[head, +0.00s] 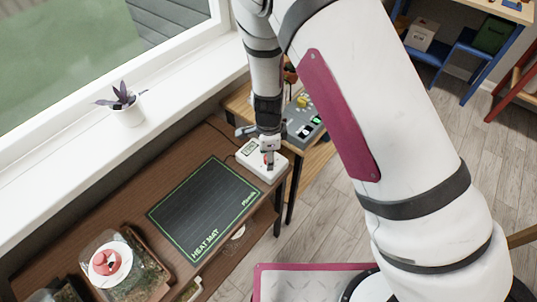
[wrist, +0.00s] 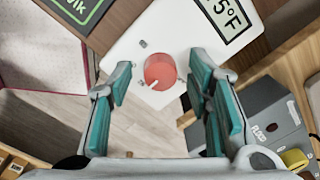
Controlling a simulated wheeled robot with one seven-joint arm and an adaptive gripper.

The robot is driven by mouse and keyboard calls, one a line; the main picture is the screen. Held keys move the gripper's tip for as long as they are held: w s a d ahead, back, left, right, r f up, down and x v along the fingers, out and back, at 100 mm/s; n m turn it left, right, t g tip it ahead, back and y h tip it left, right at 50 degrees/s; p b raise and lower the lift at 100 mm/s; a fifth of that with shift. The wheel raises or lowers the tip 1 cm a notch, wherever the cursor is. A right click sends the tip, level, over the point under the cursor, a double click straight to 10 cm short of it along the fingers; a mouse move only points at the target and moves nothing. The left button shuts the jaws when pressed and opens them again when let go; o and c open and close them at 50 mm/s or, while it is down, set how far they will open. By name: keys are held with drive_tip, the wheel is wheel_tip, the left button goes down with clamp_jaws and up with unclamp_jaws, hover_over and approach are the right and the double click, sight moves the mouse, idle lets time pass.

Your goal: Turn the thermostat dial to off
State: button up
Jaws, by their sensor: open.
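The thermostat is a white box (head: 249,166) at the right end of the wooden table in the head view. In the wrist view, the white box (wrist: 126,50) carries a red round dial (wrist: 160,70) and a display (wrist: 232,18) reading about 75°F, partly cut off by the frame. A small pale mark shows at the dial's lower edge; I cannot tell its setting. My gripper (wrist: 160,74) is open, with its teal-padded fingers on either side of the dial in the picture. I cannot tell whether they touch it. In the head view my gripper (head: 268,155) is over the box and mostly hides the dial.
A black heat mat (head: 205,205) lies left of the thermostat. A terrarium (head: 135,275) with a pink-and-white top stands at the near left. A potted plant (head: 126,108) is on the windowsill. A grey control box (head: 303,125) sits on a neighbouring wooden surface beyond the thermostat.

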clamp_jaws()
drive_tip(key=shift+n, duration=0.3)
drive_tip(key=n, duration=0.4)
drive_tip(key=shift+n, duration=0.3)
drive_tip(key=n, duration=0.4)
drive_tip(key=shift+n+y, duration=0.3)
drive_tip(key=n+b, duration=0.1)
drive_tip(key=n, duration=0.4)
drive_tip(key=shift+w, duration=0.1)
drive_tip(key=shift+n+g+b, duration=0.3)
drive_tip(key=shift+n+b, duration=0.4)
drive_tip(key=shift+n, duration=1.8)
